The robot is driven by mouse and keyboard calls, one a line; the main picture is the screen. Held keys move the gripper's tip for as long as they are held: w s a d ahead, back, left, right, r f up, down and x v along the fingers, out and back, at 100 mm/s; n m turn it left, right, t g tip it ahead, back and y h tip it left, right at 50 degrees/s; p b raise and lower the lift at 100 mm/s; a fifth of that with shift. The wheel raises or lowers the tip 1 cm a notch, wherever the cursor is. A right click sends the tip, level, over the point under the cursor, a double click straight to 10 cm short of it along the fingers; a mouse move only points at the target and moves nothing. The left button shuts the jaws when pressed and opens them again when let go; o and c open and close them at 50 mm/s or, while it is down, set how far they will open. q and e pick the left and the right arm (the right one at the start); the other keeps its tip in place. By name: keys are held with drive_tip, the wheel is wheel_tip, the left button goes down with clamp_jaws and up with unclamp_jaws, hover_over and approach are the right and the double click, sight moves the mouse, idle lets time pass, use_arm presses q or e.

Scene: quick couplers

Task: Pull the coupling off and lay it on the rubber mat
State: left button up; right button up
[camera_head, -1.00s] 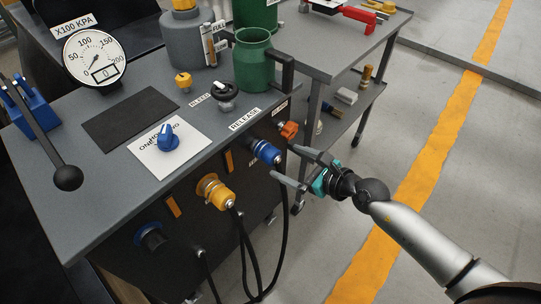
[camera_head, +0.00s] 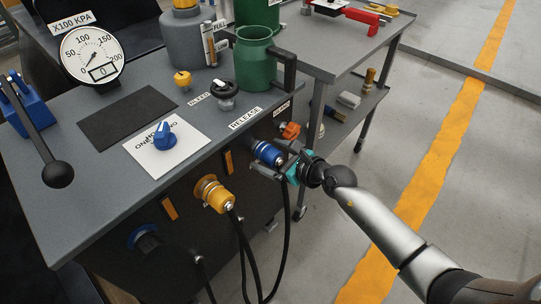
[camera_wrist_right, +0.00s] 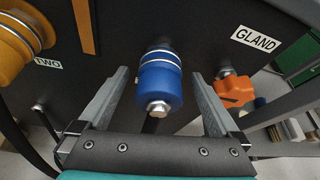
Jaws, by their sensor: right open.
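A blue coupling (camera_head: 267,153) with silver rings sits on the black front panel of the bench; it also shows in the right wrist view (camera_wrist_right: 160,83) with a metal hex end toward me. A yellow coupling (camera_head: 215,194) sits to its left, with a black hose below it. The dark rubber mat (camera_head: 128,117) lies flat and bare on the bench top. My right gripper (camera_head: 280,161) is open, its fingers on either side of the blue coupling, with gaps visible in the wrist view. My left gripper is not in view.
An orange gland knob (camera_head: 290,130) sits close right of the blue coupling. Black hoses (camera_head: 285,235) hang below the panel. On the bench top stand a blue knob (camera_head: 165,135), a black release knob (camera_head: 225,92), a green jug (camera_head: 256,60), a gauge (camera_head: 92,54) and a lever (camera_head: 38,140).

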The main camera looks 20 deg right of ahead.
clamp_jaws()
idle(1.4)
